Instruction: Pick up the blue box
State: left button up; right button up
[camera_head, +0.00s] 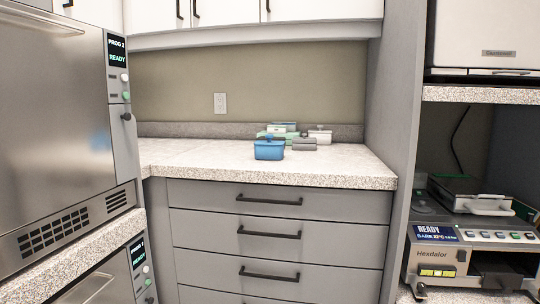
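The blue box (269,150) sits upright on the speckled countertop (210,160), near the front of a small group of boxes. It has a lid with a raised handle on top. Its front and top show clearly. Neither of my grippers shows in the head view.
Behind the blue box are green boxes (284,128), a grey box (304,144) and a white-grey box (320,136). Drawers (270,217) lie below the counter. An autoclave (55,120) stands at left; a grey panel (405,110) and a Hexdalor device (440,254) are at right.

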aim_at(262, 152)
jog(key=i+u, duration=0.15)
jog(key=u, duration=0.25)
jog(key=i+u, duration=0.15)
jog(key=u, duration=0.25)
jog(key=i+l+u, duration=0.1)
jog(key=u, duration=0.3)
